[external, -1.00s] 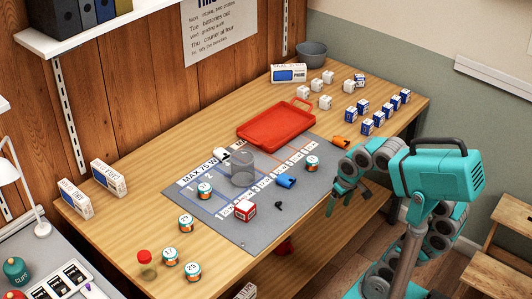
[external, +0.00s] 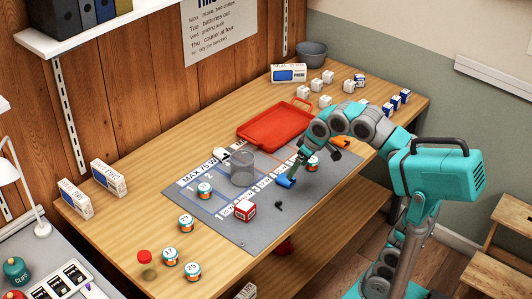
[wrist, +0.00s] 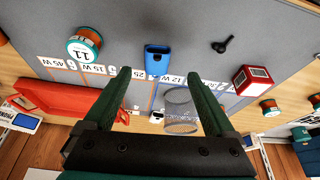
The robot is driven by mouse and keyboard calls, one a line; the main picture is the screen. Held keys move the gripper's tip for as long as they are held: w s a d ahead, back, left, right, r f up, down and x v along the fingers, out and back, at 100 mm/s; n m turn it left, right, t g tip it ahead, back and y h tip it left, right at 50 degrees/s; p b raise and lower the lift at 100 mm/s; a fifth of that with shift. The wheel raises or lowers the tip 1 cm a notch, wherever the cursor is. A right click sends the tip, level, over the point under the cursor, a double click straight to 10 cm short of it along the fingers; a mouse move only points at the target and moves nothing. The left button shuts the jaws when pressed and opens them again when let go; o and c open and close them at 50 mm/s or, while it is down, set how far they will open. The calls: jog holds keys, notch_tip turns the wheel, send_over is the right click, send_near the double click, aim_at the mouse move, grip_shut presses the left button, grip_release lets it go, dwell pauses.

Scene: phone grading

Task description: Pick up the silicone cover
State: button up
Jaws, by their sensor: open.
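A blue, rounded, hollow piece that looks like the silicone cover (external: 285,182) lies on the grey mat (external: 215,224), right of the grey mesh cup. In the wrist view, the blue cover (wrist: 158,60) lies with its dark opening toward the top of the picture. My gripper (external: 297,168) is over the mat close to the cover. In the wrist view, my gripper's green fingers (wrist: 160,76) are spread apart, with the cover just beyond and between their tips. Nothing is between the fingers; I cannot tell the exact height above the mat.
The mesh cup (external: 242,168) stands left of the cover. A red-and-white box (external: 245,210) and a small black piece (external: 279,205) lie nearer the front. A red tray (external: 270,128) lies behind; an orange piece (external: 354,143) lies to the right.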

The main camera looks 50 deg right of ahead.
aim_at(292, 181)
jog(key=shift+d+p+x, duration=0.1)
jog(key=shift+p+x, duration=0.1)
jog(key=shift+x, duration=1.65)
jog(key=shift+d+p+x, duration=0.15)
jog(key=shift+p+x, duration=0.05)
jog(key=shift+x, duration=1.7)
jog(key=shift+c, duration=0.3)
jog(key=c, duration=1.4)
